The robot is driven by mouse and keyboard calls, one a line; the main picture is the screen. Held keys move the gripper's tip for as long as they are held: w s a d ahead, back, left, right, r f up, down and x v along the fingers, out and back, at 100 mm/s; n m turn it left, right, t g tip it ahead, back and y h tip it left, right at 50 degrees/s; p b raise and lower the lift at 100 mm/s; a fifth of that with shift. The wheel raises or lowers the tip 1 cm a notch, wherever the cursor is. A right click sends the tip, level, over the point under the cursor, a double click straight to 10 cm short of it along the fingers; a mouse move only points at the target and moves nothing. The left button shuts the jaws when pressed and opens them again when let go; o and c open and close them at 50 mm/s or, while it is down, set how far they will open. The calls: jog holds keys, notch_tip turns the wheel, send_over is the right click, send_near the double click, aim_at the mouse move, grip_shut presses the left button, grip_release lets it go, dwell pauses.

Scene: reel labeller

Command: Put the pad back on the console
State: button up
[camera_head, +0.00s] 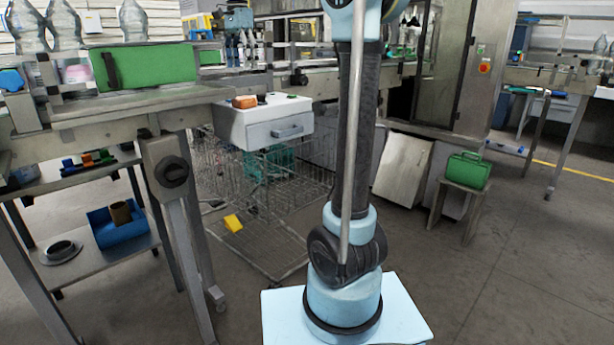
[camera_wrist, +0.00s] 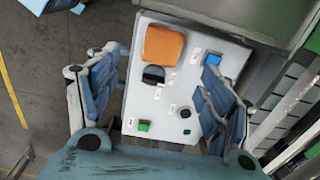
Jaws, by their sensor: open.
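The console (camera_head: 265,128) is a white box with a drawer handle on its front, attached beside the metal bench. An orange block, which looks like the pad (camera_head: 244,102), lies on its top near the left side. In the wrist view the pad (camera_wrist: 163,46) lies flat on the console top (camera_wrist: 200,45), beside a black half-round part (camera_wrist: 153,74).
The console top also carries a blue square (camera_wrist: 212,60), a green button (camera_wrist: 143,125) and small knobs. A wire cart (camera_head: 290,185) stands below, with a yellow piece (camera_head: 233,222) in it.

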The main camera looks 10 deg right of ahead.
jog(key=s+d+f+n+t, duration=0.1)
jog(key=s+d+f+n, duration=0.5)
jog(key=s+d+f, duration=1.1)
jog(key=s+d+f+n, duration=0.1)
jog(key=s+f, duration=0.3)
jog(key=f, duration=0.4)
jog(key=s+d+f+n, duration=0.1)
jog(key=s+f+n, duration=0.1)
jog(key=s+f, duration=0.3)
jog(key=s+d+f+n+t, duration=0.1)
jog(key=s+f, duration=0.4)
jog(key=f, duration=0.6)
jog(key=shift+s+d+n, duration=0.25)
jog(key=shift+d+n, duration=0.2)
jog(key=shift+n, duration=0.15)
